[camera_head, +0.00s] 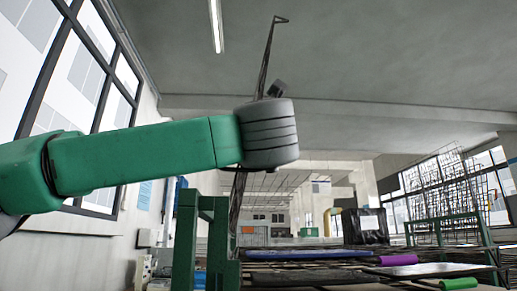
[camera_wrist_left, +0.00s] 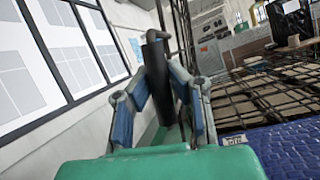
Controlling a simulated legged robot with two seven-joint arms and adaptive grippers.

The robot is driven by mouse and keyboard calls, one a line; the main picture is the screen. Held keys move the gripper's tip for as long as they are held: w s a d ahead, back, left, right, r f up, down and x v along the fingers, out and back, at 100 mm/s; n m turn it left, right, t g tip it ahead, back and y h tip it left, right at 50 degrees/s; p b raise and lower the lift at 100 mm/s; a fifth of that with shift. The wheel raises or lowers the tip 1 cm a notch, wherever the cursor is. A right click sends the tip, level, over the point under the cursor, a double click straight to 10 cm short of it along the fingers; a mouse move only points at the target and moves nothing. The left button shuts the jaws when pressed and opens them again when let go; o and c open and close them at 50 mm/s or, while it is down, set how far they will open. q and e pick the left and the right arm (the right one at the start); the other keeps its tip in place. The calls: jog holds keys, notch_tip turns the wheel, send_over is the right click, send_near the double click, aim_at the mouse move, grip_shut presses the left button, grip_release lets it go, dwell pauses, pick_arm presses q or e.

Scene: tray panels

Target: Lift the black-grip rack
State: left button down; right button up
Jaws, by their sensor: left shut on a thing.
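The black grip (camera_wrist_left: 156,66) is a dark cylinder, standing slightly tilted between the fingers of my left gripper (camera_wrist_left: 162,84) in the left wrist view. The gripper is shut on it. In the head view my left arm comes in from the left, and its grey wrist hides the fingers. The rack (camera_head: 266,60) shows there as a thin dark wire shape, nearly edge-on and upright, above and below the wrist. A small dark block shows just above the wrist; I cannot tell if it is the grip. My right gripper is not in view.
More racks lie flat at the lower right, with a purple grip (camera_head: 397,260) and a green grip (camera_head: 459,283). A blue panel (camera_head: 322,254) lies among them. A green post frame (camera_head: 187,238) stands below my arm. Windows and a wall are at the left.

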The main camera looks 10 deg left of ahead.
pick_arm(q)
jog(key=shift+f, duration=0.2)
dwell(0.3)
jog(key=c, duration=1.5)
grip_release()
jog(key=shift+o, duration=0.2)
jog(key=shift+d+r, duration=0.1)
jog(key=shift+s, duration=0.15)
jog(key=v, duration=1.2)
jog(key=shift+w+d, duration=0.1)
jog(key=shift+w, duration=0.1)
